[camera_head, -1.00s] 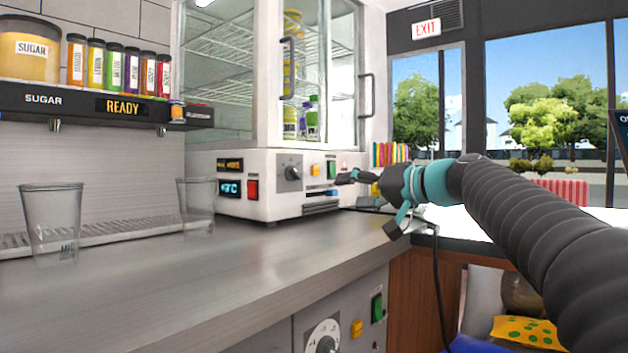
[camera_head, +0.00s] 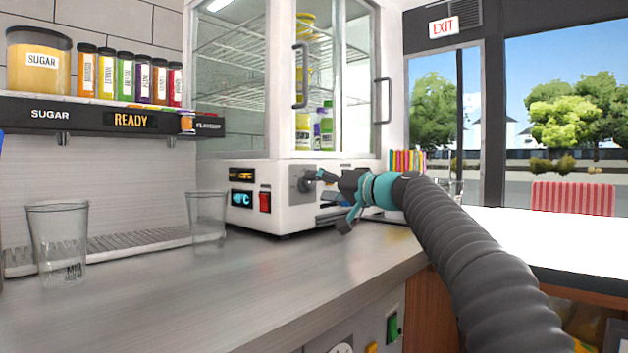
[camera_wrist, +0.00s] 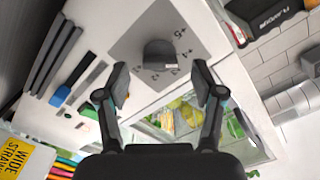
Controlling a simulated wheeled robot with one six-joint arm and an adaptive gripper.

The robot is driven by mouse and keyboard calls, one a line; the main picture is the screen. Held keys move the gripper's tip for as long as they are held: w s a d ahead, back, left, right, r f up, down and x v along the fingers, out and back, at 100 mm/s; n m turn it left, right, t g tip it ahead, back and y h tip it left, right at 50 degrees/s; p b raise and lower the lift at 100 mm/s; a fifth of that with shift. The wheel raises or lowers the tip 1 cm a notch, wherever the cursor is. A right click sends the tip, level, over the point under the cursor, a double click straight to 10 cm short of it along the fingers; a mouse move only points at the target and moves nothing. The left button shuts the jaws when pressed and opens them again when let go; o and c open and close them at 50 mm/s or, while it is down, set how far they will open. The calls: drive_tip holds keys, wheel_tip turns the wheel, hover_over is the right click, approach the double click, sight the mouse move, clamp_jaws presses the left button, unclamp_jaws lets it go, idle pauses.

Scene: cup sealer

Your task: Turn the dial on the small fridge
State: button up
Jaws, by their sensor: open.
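The small fridge (camera_head: 268,168) is a white cabinet with glass doors standing on the counter. Its dial (camera_wrist: 160,54) is a dark knob on a grey plate with number marks, seen in the wrist view. In the head view my gripper (camera_head: 322,177) reaches the fridge's front panel from the right. I cannot tell whether the fingers touch the dial.
Two clear cups, one nearer (camera_head: 58,240) and one farther (camera_head: 207,215), stand on the left. The counter (camera_head: 250,285) before the fridge is clear. A blue slider (camera_wrist: 60,95) shows in the wrist view.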

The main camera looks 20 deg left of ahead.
sight(307, 185)
drive_tip(key=shift+p+x, duration=0.3)
drive_tip(key=shift+x, duration=0.9)
drive_tip(key=c, duration=1.1)
drive_tip(key=shift+c, duration=0.2)
